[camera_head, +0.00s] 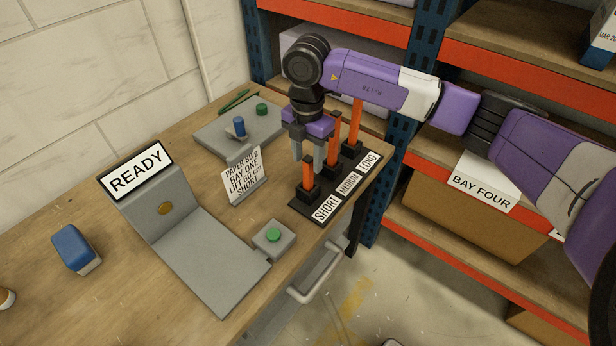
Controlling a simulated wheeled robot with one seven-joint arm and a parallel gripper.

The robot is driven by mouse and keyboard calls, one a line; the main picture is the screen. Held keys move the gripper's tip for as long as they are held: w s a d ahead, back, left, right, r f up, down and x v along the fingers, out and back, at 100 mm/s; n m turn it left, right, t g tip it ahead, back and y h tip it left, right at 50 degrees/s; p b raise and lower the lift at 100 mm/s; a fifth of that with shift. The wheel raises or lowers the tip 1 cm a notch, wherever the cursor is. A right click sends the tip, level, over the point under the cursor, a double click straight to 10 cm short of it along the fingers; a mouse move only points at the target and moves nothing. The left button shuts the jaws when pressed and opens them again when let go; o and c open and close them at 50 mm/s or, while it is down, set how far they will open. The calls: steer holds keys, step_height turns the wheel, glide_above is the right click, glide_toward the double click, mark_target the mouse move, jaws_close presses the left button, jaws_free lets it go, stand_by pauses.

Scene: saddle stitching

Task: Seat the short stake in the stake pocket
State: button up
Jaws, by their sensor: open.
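The short stake (308,172) is orange and stands upright in the black holder block behind the SHORT label. The medium stake (335,148) and the taller long stake (355,125) stand upright behind it in the same rack (298,206). My gripper (308,160) points down, open, with its grey fingertips close about the top of the short stake. I cannot tell whether a finger touches the stake. I cannot tell for certain which thing is the stake pocket.
A grey fixture (215,262) with a READY sign (136,170) stands front left. A green button box (274,240) is beside it. A printed card (243,176) stands behind. A grey tray (213,135) holds blue and green pieces. A blue block (75,249) lies left. Shelving (469,62) is right.

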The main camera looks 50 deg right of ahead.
mark_target(308, 169)
steer(key=shift+f+p, duration=0.35)
steer(key=shift+f, duration=1.8)
jaws_close()
